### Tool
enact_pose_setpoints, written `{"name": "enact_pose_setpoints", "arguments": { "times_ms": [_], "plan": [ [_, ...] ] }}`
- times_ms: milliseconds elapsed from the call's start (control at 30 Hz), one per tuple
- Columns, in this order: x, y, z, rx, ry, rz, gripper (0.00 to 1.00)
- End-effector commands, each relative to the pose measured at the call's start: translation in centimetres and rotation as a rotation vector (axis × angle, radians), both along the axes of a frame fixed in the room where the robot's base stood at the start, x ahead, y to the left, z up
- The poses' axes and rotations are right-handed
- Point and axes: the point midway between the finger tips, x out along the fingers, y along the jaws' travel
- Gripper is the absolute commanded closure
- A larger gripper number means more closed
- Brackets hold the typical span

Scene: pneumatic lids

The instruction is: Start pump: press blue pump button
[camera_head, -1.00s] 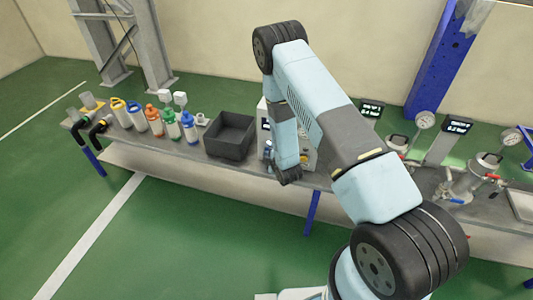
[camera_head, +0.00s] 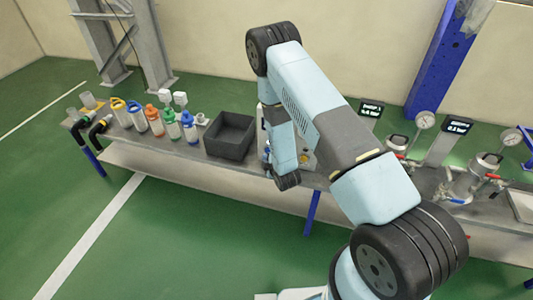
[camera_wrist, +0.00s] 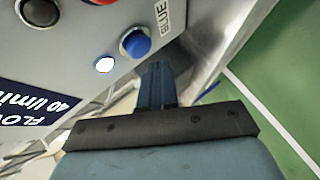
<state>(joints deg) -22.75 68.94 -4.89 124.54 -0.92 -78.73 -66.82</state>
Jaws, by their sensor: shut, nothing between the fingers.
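My gripper (camera_wrist: 157,72) is shut and empty. Its fingertips lie just below and to the right of the button in the picture. A gap shows between them, and I cannot tell the depth. In the head view, my arm hides most of the pump box (camera_head: 309,160) and the button cannot be made out.
A white light (camera_wrist: 104,64), a black button (camera_wrist: 40,12) and a red button are on the same panel. On the bench, a dark crate (camera_head: 230,137) and several bottles stand left of the box. Gauges and metal vessels stand to the right.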

Motion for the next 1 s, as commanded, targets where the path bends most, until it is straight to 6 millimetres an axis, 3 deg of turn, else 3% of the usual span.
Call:
{"name": "enact_pose_setpoints", "arguments": {
  "times_ms": [500,867,1000],
  "plan": [
    [-3.6,1.3,0.0,0.0,0.002,0.001,1.0],
    [-3.6,1.3,0.1,0.001,0.002,-0.001,1.0],
    [-2.7,0.9,1.5,0.012,0.015,-0.027,1.0]
  ]
}}
